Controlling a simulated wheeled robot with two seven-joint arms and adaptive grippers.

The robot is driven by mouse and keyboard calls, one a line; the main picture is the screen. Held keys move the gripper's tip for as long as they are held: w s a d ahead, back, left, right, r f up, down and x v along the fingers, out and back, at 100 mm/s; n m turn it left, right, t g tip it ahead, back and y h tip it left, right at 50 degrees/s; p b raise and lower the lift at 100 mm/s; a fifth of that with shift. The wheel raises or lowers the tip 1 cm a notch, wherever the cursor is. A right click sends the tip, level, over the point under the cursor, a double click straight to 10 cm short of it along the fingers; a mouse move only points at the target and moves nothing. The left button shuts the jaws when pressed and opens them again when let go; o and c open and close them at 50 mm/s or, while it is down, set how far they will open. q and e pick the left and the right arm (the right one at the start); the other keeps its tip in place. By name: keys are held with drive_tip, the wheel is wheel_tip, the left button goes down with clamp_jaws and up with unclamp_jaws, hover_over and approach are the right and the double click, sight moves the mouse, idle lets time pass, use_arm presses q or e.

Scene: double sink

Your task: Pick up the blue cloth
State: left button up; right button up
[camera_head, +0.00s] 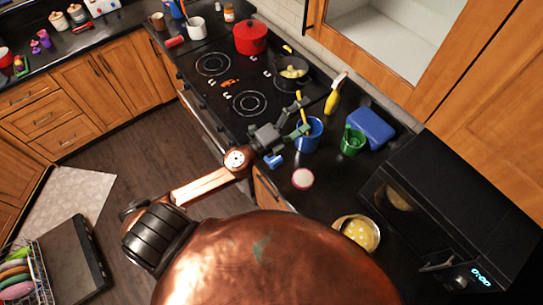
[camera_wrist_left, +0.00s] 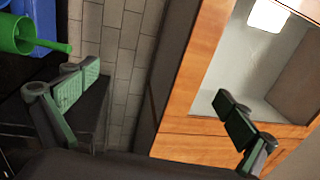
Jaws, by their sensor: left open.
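A small blue piece (camera_head: 273,160), which may be the blue cloth, lies near the front edge of the dark counter, just below my left gripper in the head view. It is too small to tell for sure. My left gripper (camera_head: 303,117) is open, its fingers pointing right over the counter beside the stove. In the left wrist view its two green-padded fingers (camera_wrist_left: 160,95) are wide apart with nothing between them. A blue cup (camera_head: 311,136) stands just below the fingers in the head view, partly hidden. My right gripper is not in view.
A blue box (camera_head: 371,126) and a green cup (camera_head: 352,141) stand toward the wall; the green cup also shows in the left wrist view (camera_wrist_left: 14,34). A yellow bottle (camera_head: 332,102), a pan (camera_head: 291,72) and a red pot (camera_head: 250,37) are nearby. A microwave (camera_head: 450,215) is at right.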

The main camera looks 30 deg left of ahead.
use_arm(q)
drive_tip(key=s+d+f+m+g+h, duration=0.1)
drive_tip(key=d+f+m+g+h, duration=0.25)
drive_tip(key=d+m, duration=0.3)
wheel_tip(320, 180, down, 12)
drive_tip(key=s+m+g+y, duration=0.1)
drive_tip(key=s+m+g, duration=0.2)
drive_tip(key=m+g, duration=0.45)
drive_tip(key=a+f+m+g+y, duration=0.15)
drive_tip(key=a+f+y, duration=0.35)
drive_tip(key=a, duration=0.5)
drive_tip(key=a+f+m+g+y, duration=0.15)
drive_tip(key=a+f+y, duration=0.25)
drive_tip(key=a+f, duration=0.45)
drive_tip(key=w+f+p, duration=0.1)
drive_tip(key=f, duration=0.2)
drive_tip(key=w+a+f+p, duration=0.1)
drive_tip(key=shift+w+f+p, duration=0.25)
drive_tip(key=shift+w+p, duration=0.1)
drive_tip(key=shift+w+f, duration=0.2)
drive_tip(key=shift+f, duration=0.3)
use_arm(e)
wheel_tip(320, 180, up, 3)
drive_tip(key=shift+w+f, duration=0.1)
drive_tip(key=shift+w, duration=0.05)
use_arm(q)
drive_tip(key=shift+c, duration=0.6)
